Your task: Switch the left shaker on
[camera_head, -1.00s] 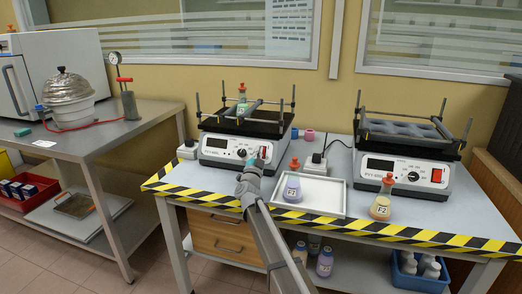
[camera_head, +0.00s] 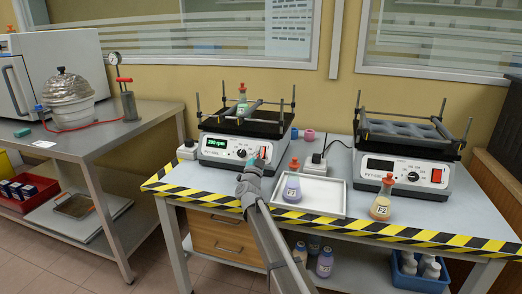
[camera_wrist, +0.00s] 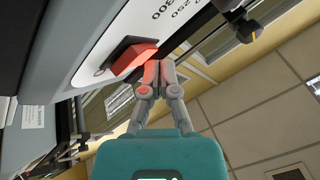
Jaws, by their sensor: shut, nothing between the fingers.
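The left shaker (camera_head: 231,152) stands on the striped-edge table, and its display (camera_head: 216,143) is lit green with a reading in rpm. A flask with a red stopper (camera_head: 242,100) sits on its platform. Its red rocker switch (camera_wrist: 133,58) shows close up in the wrist view, at the right of the front panel. My gripper (camera_wrist: 153,66) is shut and empty, its fingertips at the switch; I cannot tell whether they touch it. In the head view my gripper (camera_head: 252,164) is in front of the panel's right side and partly hides the switch.
The right shaker (camera_head: 403,170) has a dark display. A flask with purple liquid (camera_head: 292,187) stands on a white tray (camera_head: 325,197) between the shakers. A side table (camera_head: 150,113) is at the left.

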